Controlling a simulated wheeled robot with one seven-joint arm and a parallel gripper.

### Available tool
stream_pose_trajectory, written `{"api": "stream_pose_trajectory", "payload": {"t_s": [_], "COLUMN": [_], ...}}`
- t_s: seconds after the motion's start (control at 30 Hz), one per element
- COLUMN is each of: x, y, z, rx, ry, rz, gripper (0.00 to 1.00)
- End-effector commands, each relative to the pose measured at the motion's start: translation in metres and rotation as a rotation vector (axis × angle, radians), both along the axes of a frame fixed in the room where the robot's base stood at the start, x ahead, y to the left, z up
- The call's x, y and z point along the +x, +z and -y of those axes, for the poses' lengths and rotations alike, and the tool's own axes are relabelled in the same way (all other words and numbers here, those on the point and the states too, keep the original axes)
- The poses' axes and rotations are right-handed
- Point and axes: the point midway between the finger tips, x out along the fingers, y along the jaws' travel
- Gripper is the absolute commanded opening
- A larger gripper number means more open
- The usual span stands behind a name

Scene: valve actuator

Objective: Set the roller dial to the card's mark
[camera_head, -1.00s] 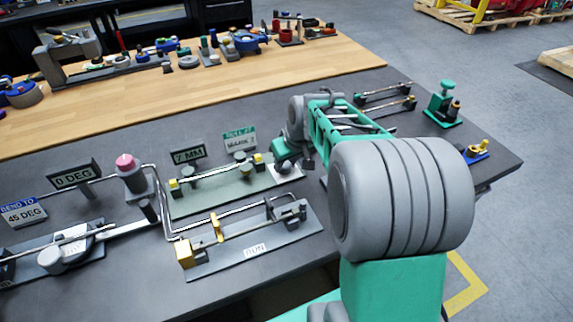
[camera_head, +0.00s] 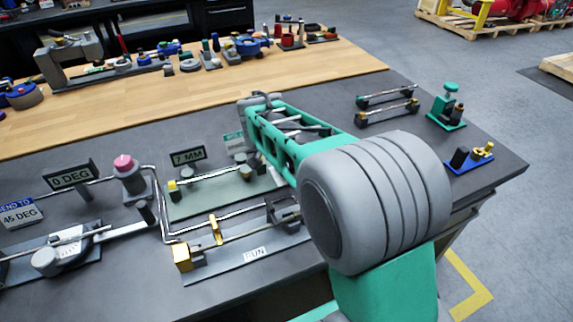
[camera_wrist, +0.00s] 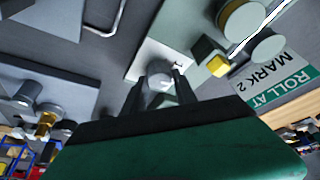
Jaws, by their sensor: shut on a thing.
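In the wrist view, the roller dial is a grey round knob (camera_wrist: 159,84) on a white plate with a dark mark. My gripper (camera_wrist: 158,90) is shut on the knob, one finger on each side. The dial's exact setting is too small to read. The card (camera_wrist: 276,88) reads "ROLL AT MARK 2" and stands to the right of the dial in the wrist view.
The green roller plate (camera_head: 212,203) carries a bar with a yellow end block (camera_head: 173,186). A "7 MM" sign (camera_head: 188,156) stands behind it. The "RUN" fixture (camera_head: 240,262) lies in front. A pink-topped post (camera_head: 125,163) is left, a green press (camera_head: 447,105) right.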

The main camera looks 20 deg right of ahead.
Motion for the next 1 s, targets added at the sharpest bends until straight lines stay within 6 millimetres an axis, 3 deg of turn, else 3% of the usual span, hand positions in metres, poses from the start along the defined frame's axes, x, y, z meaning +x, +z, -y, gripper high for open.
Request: {"api": "stream_pose_trajectory", "payload": {"t_s": [0.5, 1.0], "x": [0.0015, 0.0016], "y": [0.0, 0.0002], "z": [-0.001, -0.0009], "rx": [0.001, 0.001], "ry": [-0.304, -0.342], "rz": [-0.001, 0.001], "gripper": [0.0, 0.0]}}
